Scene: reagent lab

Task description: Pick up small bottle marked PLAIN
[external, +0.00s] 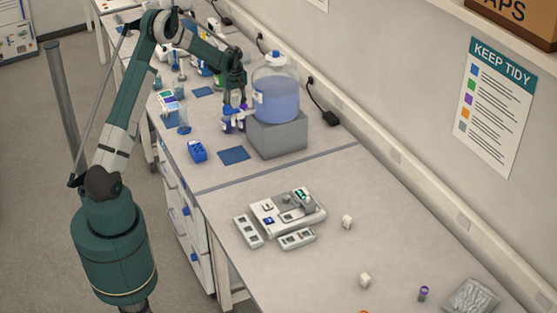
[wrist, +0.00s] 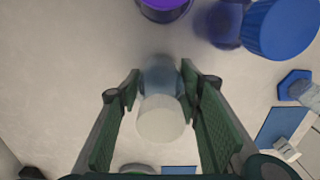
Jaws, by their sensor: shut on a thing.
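A small clear bottle with a whitish cap (wrist: 160,120) stands between the fingers of my gripper (wrist: 160,84) in the wrist view. Both green fingers are closed against its sides. No marking on it can be read, so I cannot tell whether it says PLAIN. In the external view my gripper (external: 236,102) points down at the bench beside the large blue-liquid carboy. The held bottle cannot be made out there.
The carboy (external: 276,98) on its grey block (external: 278,136) stands close on the right. In the wrist view a purple-capped thing (wrist: 164,8) and a blue-capped bottle (wrist: 280,28) stand beyond the held bottle. A blue rack (external: 197,151) and blue mat (external: 233,155) lie nearer the front.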

